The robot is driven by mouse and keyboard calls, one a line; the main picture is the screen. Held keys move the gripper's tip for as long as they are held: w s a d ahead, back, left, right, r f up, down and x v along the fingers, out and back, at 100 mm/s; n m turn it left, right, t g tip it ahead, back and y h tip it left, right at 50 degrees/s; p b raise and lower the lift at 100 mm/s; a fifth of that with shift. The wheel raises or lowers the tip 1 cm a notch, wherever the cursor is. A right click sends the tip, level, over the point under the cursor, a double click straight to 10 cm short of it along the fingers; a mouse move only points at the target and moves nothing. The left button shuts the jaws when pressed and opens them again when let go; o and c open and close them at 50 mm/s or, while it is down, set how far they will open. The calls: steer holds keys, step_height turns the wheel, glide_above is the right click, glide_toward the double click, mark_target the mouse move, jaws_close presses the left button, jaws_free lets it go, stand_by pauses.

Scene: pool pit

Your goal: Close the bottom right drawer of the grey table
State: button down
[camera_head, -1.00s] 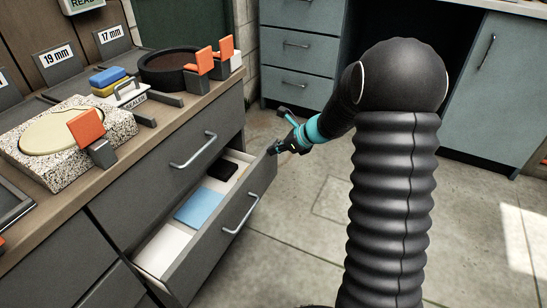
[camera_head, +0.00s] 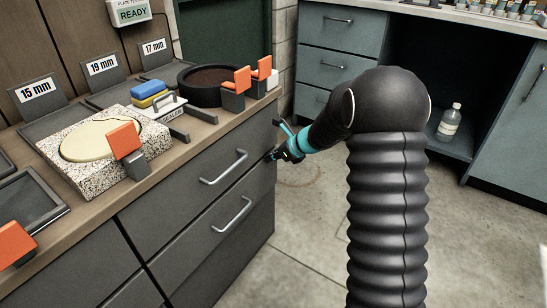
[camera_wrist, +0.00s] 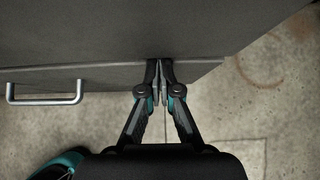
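The grey table's bottom right drawer (camera_head: 190,243) has a dark grey front with a silver bar handle (camera_head: 232,214). Its front lies about in line with the drawer above, and its inside is hidden; I cannot tell whether it is fully flush. My gripper (camera_head: 274,155) is at the right end of the drawer fronts. In the wrist view, my gripper (camera_wrist: 160,68) has its fingertips together, with nothing held, at the drawer's top edge near its right corner. The drawer's handle (camera_wrist: 45,92) shows to the left of the fingers.
The upper drawer (camera_head: 180,187) is shut. The wooden tabletop (camera_head: 95,205) carries a stone block (camera_head: 85,173), a black round pan (camera_head: 207,80) and orange-topped clamps (camera_head: 124,141). Blue-grey cabinets (camera_head: 336,66) stand behind. Concrete floor (camera_head: 310,210) to the right is clear.

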steer(key=shift+a, duration=0.1)
steer(key=s+d+f+v, duration=0.1)
steer(key=f+v, duration=0.1)
steer(key=v, duration=1.1)
steer(key=s+d+f+n+g+h, duration=0.1)
steer(key=s+f+n+g+h, duration=0.2)
steer(key=s+n, duration=1.1)
steer(key=s+r+n+t+h, duration=0.1)
steer(key=s+r+n, duration=0.4)
steer(key=s, duration=0.5)
steer(key=s+d+r+n+t+h, duration=0.1)
steer(key=s+r+n+h, duration=0.2)
steer(key=s+r+n, duration=0.3)
steer(key=shift+s+r+n+t+h, duration=0.3)
steer(key=shift+s+r, duration=0.75)
steer(key=shift+s, duration=1.45)
